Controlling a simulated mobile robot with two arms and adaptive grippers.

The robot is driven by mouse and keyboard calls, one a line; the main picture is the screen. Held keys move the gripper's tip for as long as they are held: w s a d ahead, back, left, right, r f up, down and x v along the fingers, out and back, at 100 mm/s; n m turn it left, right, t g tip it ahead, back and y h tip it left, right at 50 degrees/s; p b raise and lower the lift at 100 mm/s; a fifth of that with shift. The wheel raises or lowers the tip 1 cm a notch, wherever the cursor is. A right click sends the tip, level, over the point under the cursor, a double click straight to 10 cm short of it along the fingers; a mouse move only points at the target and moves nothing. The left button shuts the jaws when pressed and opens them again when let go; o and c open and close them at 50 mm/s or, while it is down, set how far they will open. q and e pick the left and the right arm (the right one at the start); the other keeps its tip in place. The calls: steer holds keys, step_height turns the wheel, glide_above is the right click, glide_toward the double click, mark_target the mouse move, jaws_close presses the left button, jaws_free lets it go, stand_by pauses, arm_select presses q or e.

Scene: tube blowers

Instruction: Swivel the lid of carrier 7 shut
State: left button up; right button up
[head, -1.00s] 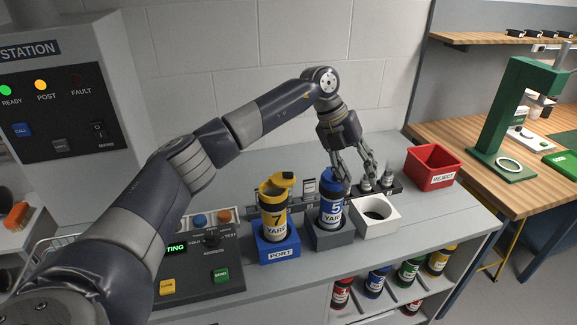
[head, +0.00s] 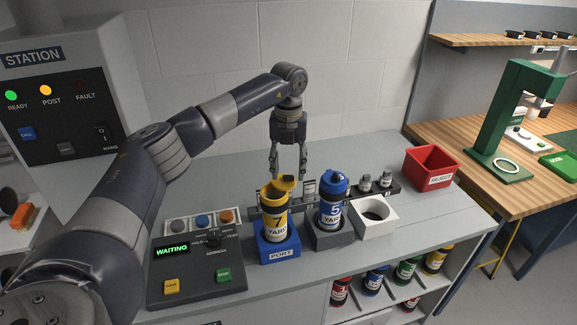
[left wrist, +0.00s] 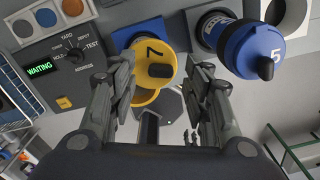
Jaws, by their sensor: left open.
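Carrier 7 (head: 275,222) is a yellow canister standing upright in the blue PORT holder (head: 279,252). Its yellow lid (head: 285,183) sits swung off to one side at the top, so the mouth looks partly uncovered. My left gripper (head: 287,172) is open and empty, pointing down just above and behind the lid. In the left wrist view, the open fingers (left wrist: 163,78) stand on either side of the yellow top of carrier 7 (left wrist: 152,52), and a second yellow rounded part shows below it. I cannot tell whether a finger touches the lid. My right gripper is out of view.
Blue carrier 5 (head: 331,212) stands close to the right in a grey holder. A white holder (head: 374,230) with a dark hole and a red REJECT bin (head: 431,167) are farther right. A control panel reading WAITING (head: 171,250) is at left.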

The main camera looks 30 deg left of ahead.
mark_target(285, 187)
arm_select(q)
steer(key=shift+f, duration=0.75)
jaws_close()
steer(key=shift+d, duration=0.1)
steer(key=m, duration=0.1)
steer(key=s+m, duration=0.1)
steer(key=shift+d+m, duration=0.2)
steer(key=shift+m, duration=0.2)
steer(key=m, duration=0.1)
steer(key=s+m+b, duration=0.1)
steer(key=m, duration=0.2)
steer(key=shift+s+d+m, duration=0.15)
steer(key=shift+s+m, duration=0.15)
steer(key=shift+s, duration=0.1)
steer(key=m, duration=0.1)
steer(key=s+m+b, duration=0.1)
steer(key=m, duration=0.1)
steer(key=shift+s+a, duration=0.2)
steer(key=shift+s+a+m+b, duration=0.2)
steer(key=shift+s+m, duration=0.1)
steer(key=shift+m, duration=0.6)
steer(key=shift+s+a+m+b, duration=0.1)
steer(key=shift+s+m+b, duration=0.15)
steer(key=shift+m, duration=0.65)
steer(key=shift+s, duration=0.1)
